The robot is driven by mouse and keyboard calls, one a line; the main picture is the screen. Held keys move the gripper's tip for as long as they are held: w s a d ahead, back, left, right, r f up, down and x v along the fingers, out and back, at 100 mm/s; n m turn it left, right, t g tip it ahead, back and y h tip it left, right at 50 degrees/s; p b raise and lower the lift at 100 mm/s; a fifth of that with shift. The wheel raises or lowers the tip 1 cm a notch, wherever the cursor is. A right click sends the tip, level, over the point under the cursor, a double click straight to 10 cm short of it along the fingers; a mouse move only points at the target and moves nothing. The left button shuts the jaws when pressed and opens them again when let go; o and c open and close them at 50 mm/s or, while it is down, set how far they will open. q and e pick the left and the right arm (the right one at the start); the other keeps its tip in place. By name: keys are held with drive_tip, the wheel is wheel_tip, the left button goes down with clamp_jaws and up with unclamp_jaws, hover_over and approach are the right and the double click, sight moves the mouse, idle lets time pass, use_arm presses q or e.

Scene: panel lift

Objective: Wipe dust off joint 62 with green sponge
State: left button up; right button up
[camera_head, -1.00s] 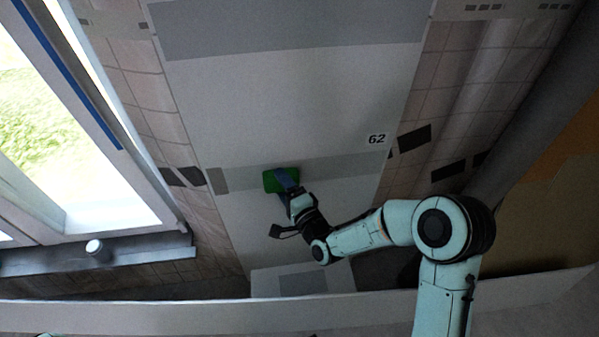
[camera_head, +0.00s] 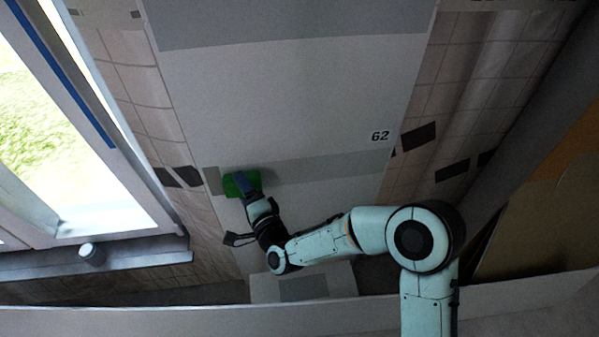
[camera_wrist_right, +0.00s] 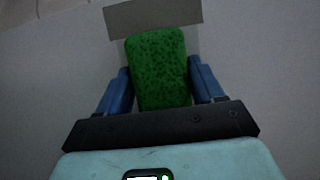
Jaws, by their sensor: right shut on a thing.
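The green sponge (camera_head: 236,184) is at the left end of the grey joint strip (camera_head: 320,168) on the pale ceiling panel. The label 62 (camera_head: 380,136) stands just above the strip's right end. My right gripper (camera_head: 246,186) is shut on the sponge. In the right wrist view the sponge (camera_wrist_right: 160,70) sits between the two blue fingers of my right gripper (camera_wrist_right: 160,88). A darker grey patch (camera_wrist_right: 150,16) shows just beyond the sponge. Whether the sponge touches the strip is hard to tell. My left gripper is not in view.
A window (camera_head: 60,150) with a bright opening is at the left, with a ledge (camera_head: 130,254) below it. Tiled strips with dark patches (camera_head: 418,137) flank the panel. A long pale beam (camera_head: 180,313) crosses the bottom.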

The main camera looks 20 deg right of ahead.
drive_tip(key=shift+w+a+b, duration=0.35)
drive_tip(key=shift+a, duration=0.95)
drive_tip(key=shift+w+a+b, duration=0.35)
drive_tip(key=shift+w+a, duration=0.05)
drive_tip(key=shift+a, duration=0.9)
drive_tip(key=shift+w+a+b, duration=0.35)
drive_tip(key=shift+a, duration=0.95)
drive_tip(key=shift+s, duration=0.1)
drive_tip(key=s+a, duration=0.1)
drive_tip(key=s, duration=0.5)
drive_tip(key=shift+s+a, duration=0.35)
drive_tip(key=shift+a, duration=0.05)
